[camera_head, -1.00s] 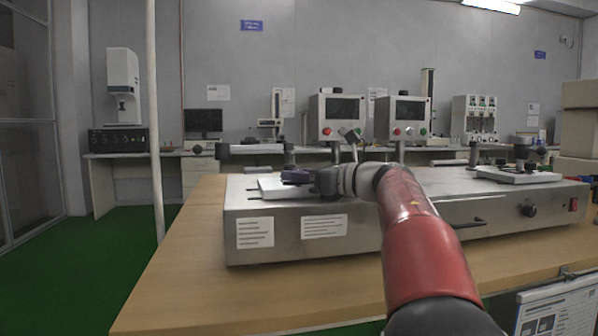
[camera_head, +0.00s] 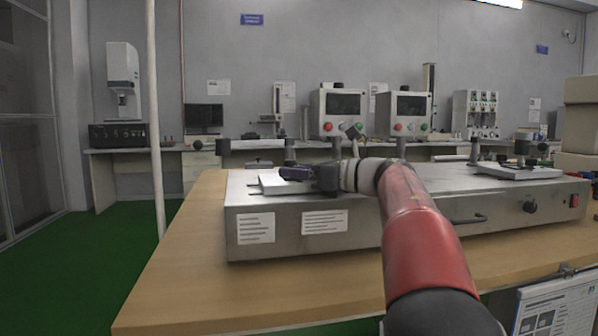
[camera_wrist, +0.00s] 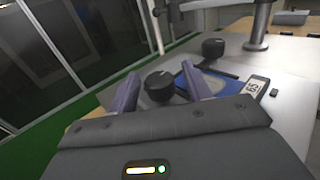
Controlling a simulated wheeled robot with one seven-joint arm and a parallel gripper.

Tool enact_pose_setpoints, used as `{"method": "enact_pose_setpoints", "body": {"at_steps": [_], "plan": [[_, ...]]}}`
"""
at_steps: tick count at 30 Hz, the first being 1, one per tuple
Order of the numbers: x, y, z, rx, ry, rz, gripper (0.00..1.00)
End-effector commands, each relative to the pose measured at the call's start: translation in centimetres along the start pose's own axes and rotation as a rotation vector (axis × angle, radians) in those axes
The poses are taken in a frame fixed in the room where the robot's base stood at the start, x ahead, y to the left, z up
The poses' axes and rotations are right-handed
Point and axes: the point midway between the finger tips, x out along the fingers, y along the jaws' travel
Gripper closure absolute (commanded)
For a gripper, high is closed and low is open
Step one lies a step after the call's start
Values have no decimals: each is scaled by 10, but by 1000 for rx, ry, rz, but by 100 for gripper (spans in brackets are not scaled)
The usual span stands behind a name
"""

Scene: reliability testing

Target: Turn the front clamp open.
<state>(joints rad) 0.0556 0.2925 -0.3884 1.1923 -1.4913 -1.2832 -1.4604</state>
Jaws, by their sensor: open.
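In the wrist view a round black knob (camera_wrist: 160,87), which looks like the front clamp's, shows between the two fingers of my gripper (camera_wrist: 161,72). The fingers are apart, one on each side of the knob; I cannot tell whether either touches it. A second black knob (camera_wrist: 213,48) stands farther back on the fixture. A blue-framed tray part (camera_wrist: 228,84) lies beside the right finger. In the head view my gripper (camera_head: 297,173) is over the left fixture's pale plate (camera_head: 268,187), and the clamp there is hidden behind it.
The fixture sits on a metal box (camera_head: 370,225) on a wooden table (camera_head: 190,255). A small device with a display (camera_wrist: 257,86) lies right of the tray. Control boxes (camera_head: 341,112) stand behind. A second fixture (camera_head: 518,172) is at the right. A tall pole (camera_head: 156,110) stands left.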

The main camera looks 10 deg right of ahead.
Motion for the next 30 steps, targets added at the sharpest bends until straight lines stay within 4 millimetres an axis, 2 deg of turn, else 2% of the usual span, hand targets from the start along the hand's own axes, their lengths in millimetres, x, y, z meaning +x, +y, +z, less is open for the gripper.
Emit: {"method": "enact_pose_setpoints", "body": {"at_steps": [5,12,18,30], "plan": [[-9,-1,0,0,0,-2,51],[-49,-1,-1,1,0,-4,51],[-73,0,0,0,0,-1,51],[-78,0,0,0,0,0,51]]}}
